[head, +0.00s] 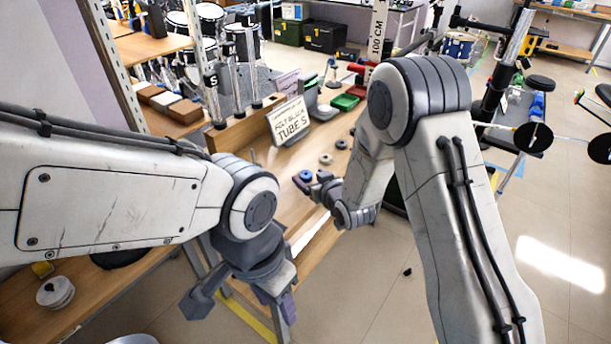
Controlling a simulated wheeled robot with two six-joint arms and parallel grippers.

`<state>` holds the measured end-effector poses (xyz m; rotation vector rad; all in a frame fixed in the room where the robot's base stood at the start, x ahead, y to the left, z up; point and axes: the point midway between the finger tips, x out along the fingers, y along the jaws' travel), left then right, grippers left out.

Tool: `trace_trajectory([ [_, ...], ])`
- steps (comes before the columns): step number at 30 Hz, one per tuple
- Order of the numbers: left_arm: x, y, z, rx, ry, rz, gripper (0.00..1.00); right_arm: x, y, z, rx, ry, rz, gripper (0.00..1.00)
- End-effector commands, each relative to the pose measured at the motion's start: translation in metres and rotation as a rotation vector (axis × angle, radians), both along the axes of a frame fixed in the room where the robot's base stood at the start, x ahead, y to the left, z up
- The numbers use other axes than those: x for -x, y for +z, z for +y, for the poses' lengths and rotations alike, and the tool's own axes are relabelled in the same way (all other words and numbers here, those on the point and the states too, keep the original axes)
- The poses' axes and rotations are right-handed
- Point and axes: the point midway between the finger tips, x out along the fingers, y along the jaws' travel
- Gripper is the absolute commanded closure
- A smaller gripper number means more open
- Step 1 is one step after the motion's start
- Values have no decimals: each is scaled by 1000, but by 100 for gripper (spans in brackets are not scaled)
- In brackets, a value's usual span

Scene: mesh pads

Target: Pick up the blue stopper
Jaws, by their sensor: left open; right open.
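A small round blue stopper (306,175) lies on the wooden bench top (283,195), near the middle of the head view. My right gripper (311,186) is open right beside it, with its fingers pointing left towards the stopper. Whether a finger touches the stopper I cannot tell. My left gripper (243,306) is open and empty, hanging lower down in front of the bench and well away from the stopper. My two arms hide parts of the bench.
A brownish stopper (326,158) and a darker one (341,144) lie farther back in a row with the blue one. A tilted sign about tubes (290,121) stands behind to the left. Green trays (345,102) sit at the back. Open floor (385,290) lies to the right.

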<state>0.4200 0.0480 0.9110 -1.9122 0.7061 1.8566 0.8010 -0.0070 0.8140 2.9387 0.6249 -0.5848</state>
Motion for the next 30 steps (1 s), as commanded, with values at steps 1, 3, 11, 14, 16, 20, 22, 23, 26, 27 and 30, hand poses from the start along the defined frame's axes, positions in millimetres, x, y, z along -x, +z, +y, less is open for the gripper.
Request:
trace_trajectory([
  [1,0,1,0,0,0,0,50,-7,-3,4,-1,1,-1,18],
  [3,0,1,0,0,0,0,50,-13,-6,6,0,0,0,18],
  [11,0,1,0,0,0,0,50,-20,-9,9,0,0,0,18],
  [14,0,1,0,0,0,0,50,-20,-9,9,0,0,0,30],
  [16,0,1,0,0,0,0,50,-20,-9,9,0,0,0,56],
  [20,0,1,0,0,0,0,50,-19,-9,9,0,0,0,100],
  [22,0,1,0,0,0,0,50,-19,-8,9,0,0,0,100],
  [23,0,1,0,0,0,0,50,-19,-8,9,0,0,0,100],
  [26,0,1,0,0,0,0,50,-19,-8,9,0,-1,0,100],
  [27,0,1,0,0,0,0,50,-20,-8,9,0,-1,0,100],
  [30,0,2,0,0,0,0,50,-20,-5,9,0,-1,-1,100],
])
